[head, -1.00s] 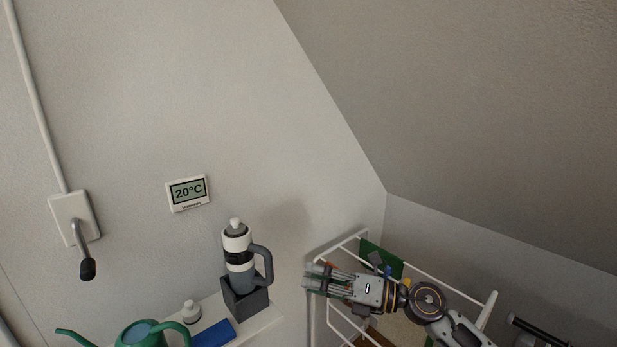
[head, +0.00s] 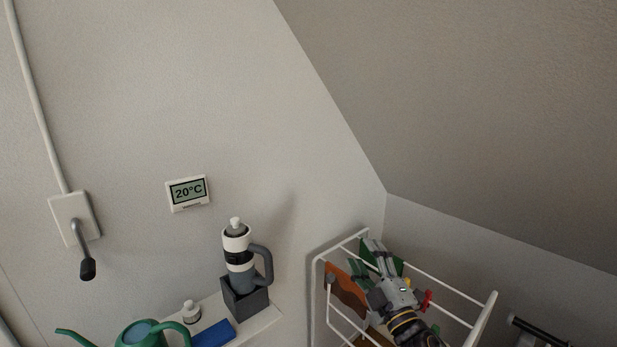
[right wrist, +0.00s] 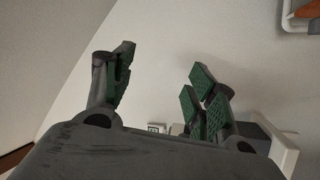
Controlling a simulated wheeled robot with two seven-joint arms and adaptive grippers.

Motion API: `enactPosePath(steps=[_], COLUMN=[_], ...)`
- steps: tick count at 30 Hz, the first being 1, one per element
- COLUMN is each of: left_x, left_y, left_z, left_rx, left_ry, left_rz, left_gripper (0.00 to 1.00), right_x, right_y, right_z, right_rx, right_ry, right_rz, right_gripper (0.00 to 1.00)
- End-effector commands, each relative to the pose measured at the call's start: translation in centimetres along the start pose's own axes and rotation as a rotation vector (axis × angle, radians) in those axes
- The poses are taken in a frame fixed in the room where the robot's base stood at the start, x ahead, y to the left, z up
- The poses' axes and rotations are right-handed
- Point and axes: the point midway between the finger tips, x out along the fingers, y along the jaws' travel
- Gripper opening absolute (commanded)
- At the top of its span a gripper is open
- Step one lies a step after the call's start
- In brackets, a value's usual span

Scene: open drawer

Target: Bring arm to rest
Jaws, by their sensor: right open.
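My right gripper (head: 374,254) is at the lower right of the head view, in front of a white wire rack (head: 466,298). In the right wrist view its two green-padded fingers (right wrist: 160,92) stand wide apart with nothing between them. It is open and empty. Its arm comes up from the bottom edge of the head view. My left gripper does not show in either view.
The rack holds a brown item (head: 346,290) and other partly hidden things. A shelf (head: 262,322) at its left carries a grey and white bottle (head: 238,262), a small white bottle (head: 191,311) and a green watering can (head: 137,334). A thermostat (head: 188,193) hangs on the wall.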

Motion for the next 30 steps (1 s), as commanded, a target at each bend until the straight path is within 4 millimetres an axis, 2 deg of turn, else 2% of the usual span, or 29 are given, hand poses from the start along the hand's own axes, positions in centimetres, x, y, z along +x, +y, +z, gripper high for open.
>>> enactPosePath(steps=[8, 15, 22, 30], left_x=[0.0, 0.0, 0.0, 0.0], left_y=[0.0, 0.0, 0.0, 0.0], left_z=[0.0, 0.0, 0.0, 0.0], left_rx=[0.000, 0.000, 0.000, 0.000], left_ry=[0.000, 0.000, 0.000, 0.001], left_rz=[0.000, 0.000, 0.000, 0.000], left_gripper=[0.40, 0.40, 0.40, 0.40], right_x=[-3.5, -7.9, -13.4, -21.1], right_y=[-2.5, -5.8, -9.5, -13.9], right_z=[5.5, 9.5, 11.8, 12.4], right_rx=[0.220, 0.395, 0.549, 0.714], right_ry=[-0.298, -0.552, -0.791, -1.061], right_rz=[-0.065, -0.150, -0.257, -0.414], right_gripper=[0.57, 0.57, 0.57, 0.57])
